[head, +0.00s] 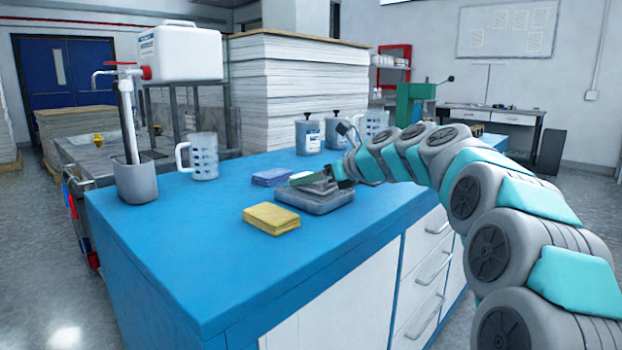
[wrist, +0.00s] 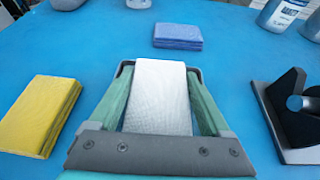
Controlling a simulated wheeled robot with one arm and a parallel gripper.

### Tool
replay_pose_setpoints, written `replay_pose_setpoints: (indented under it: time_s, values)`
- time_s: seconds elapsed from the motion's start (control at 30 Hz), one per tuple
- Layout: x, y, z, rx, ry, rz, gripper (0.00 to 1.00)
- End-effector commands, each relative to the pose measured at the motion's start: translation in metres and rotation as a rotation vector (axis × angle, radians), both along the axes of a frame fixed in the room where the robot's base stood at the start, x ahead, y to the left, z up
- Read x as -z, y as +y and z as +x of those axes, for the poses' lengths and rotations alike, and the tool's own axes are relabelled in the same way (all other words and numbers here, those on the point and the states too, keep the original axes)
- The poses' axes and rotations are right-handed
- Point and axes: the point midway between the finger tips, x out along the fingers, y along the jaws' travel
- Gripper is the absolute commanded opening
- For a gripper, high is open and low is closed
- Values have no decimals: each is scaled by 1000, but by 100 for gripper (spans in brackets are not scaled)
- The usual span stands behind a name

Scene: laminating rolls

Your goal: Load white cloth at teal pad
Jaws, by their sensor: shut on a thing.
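The white cloth (wrist: 161,95) is a folded block between the green fingers of my gripper (wrist: 162,100) in the wrist view. My gripper (head: 322,184) is shut on it, with a finger along each long side. A shallow grey tray (head: 316,202) is directly under the cloth in the head view. Its dark rim shows around the cloth's far end in the wrist view. I cannot tell whether the cloth touches the tray floor. I cannot make out a teal pad apart from my own green and teal parts.
A yellow cloth stack (head: 271,218) lies left of the tray and a blue stack (head: 272,177) lies beyond it. A black and grey stand (wrist: 296,113) is close on the right. A jug (head: 204,158) and bottles (head: 308,136) stand farther back. The blue counter's front left is clear.

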Motion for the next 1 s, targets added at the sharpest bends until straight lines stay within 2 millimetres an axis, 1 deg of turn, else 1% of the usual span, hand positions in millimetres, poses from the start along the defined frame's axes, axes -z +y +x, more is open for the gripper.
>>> replay_pose_setpoints:
  time_s: [0.4,1.0]
  values:
    - [0,0,0,0,0,0,28]
    - [6,0,0,-1,0,0,28]
